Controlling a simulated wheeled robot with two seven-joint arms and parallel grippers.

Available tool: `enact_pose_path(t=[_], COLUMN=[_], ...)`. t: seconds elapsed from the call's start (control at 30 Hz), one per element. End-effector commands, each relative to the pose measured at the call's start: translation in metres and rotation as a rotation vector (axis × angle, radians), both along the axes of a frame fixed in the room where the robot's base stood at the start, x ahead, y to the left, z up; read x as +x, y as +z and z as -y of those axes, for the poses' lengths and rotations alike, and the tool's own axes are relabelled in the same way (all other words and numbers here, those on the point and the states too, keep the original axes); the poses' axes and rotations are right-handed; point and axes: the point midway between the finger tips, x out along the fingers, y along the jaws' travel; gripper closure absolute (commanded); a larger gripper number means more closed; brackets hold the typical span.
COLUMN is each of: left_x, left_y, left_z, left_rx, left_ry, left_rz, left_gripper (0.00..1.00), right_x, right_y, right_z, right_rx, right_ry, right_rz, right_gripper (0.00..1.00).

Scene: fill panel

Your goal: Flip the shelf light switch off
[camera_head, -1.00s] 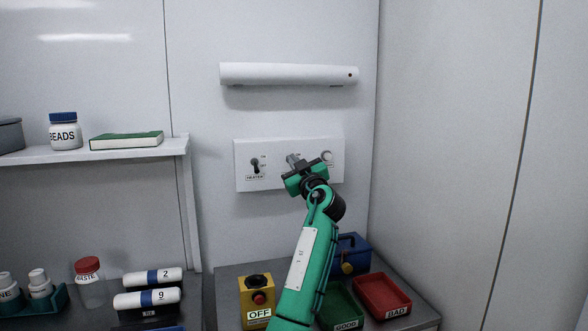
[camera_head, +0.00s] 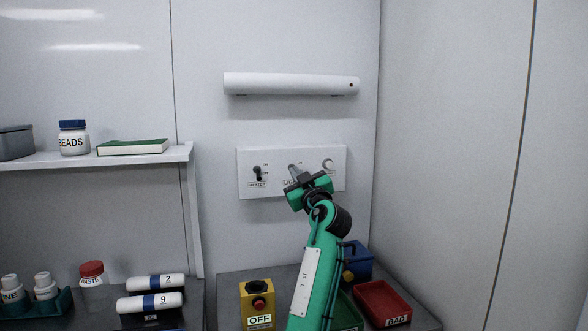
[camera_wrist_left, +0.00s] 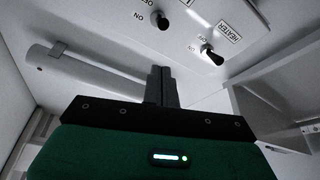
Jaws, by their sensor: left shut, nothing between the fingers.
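A white switch panel (camera_head: 268,188) is on the back wall below a long white lamp (camera_head: 290,84). Contact and the lever's exact position are unclear. My right gripper is out of view.
A shelf (camera_head: 110,159) with a beads jar (camera_head: 74,138) and green book (camera_head: 133,147) is at left. Below the panel stand a yellow OFF button box (camera_head: 257,305), a blue box (camera_head: 358,262) and a red tray (camera_head: 383,303). The wall at right is bare.

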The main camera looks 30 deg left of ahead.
Motion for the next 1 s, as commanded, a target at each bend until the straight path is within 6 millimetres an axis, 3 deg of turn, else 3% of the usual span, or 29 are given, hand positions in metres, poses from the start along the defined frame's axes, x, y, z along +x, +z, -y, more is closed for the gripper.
enact_pose_path(t=[0.1,0.3,1.0], left_x=[-0.009,-0.018,-0.019], left_y=[-0.016,-0.027,-0.022], left_z=[0.017,0.030,0.032], left_rx=[0.000,-0.001,0.001], left_ry=[-0.004,-0.002,-0.001], left_rz=[0.001,0.000,0.001], left_gripper=[1.00,1.00,1.00], right_x=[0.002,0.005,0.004], right_y=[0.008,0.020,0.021], right_z=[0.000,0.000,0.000], right_rx=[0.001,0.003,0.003], right_ry=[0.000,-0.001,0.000], right_rz=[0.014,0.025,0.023], right_gripper=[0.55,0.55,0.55])
